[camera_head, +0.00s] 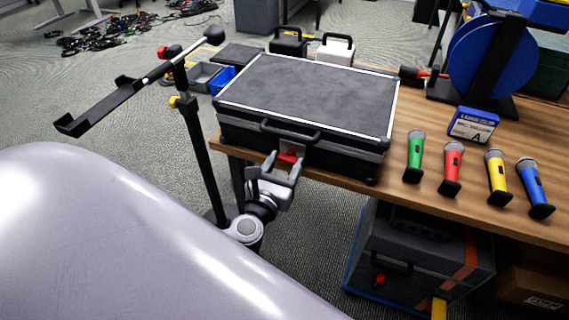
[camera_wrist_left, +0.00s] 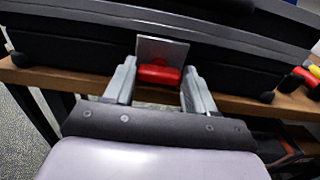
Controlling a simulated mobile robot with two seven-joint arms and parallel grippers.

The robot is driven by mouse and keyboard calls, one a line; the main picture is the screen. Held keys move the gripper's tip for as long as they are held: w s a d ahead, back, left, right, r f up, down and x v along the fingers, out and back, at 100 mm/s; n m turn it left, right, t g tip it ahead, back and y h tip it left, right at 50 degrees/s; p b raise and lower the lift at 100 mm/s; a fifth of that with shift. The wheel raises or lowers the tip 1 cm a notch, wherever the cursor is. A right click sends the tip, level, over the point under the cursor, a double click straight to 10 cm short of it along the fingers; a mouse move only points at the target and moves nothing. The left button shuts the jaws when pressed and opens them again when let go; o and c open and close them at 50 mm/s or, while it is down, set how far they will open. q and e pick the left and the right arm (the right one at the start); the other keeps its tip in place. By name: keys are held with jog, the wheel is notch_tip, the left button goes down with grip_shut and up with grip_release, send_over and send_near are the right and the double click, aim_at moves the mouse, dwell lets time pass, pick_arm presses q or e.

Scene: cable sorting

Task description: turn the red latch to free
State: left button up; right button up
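The red latch (camera_head: 289,157) sits on a metal plate on the front of the black case (camera_head: 308,91), below its handle (camera_head: 291,129). In the left wrist view the red latch (camera_wrist_left: 159,75) lies crosswise under the silver plate (camera_wrist_left: 163,50). My left gripper (camera_head: 285,164) is open in front of the case. In the wrist view its two fingers (camera_wrist_left: 160,72) stand on either side of the latch, with a visible gap to each. I cannot tell how deep the tips reach. My right gripper is not in view.
The case stands at the edge of the wooden table (camera_head: 405,205). A black stand (camera_head: 196,130) rises left of my left arm. A dark equipment box (camera_head: 420,255) is below the table.

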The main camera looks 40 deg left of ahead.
pick_arm(q)
jog(key=shift+n, duration=0.4)
jog(key=n+b, duration=0.2)
jog(key=shift+f+n, duration=0.15)
jog(key=shift+n, duration=0.25)
jog(key=n+b, duration=0.1)
jog(key=n, duration=0.1)
jog(key=n+b, duration=0.1)
jog(key=n, duration=0.2)
jog(key=shift+a+f+n, duration=0.1)
jog(key=shift+a+n, duration=0.1)
jog(key=shift+n, duration=0.1)
jog(key=n+b, duration=0.1)
jog(key=n, duration=0.1)
jog(key=shift+n, duration=0.3)
jog(key=n+b, duration=0.1)
jog(key=n, duration=0.1)
jog(key=shift+s+n, duration=0.1)
jog(key=shift+n, duration=0.2)
jog(key=n, duration=0.3)
jog(key=shift+a+f+b, duration=0.1)
jog(key=shift+b, duration=0.3)
jog(key=shift+n, duration=0.5)
jog(key=o, duration=1)
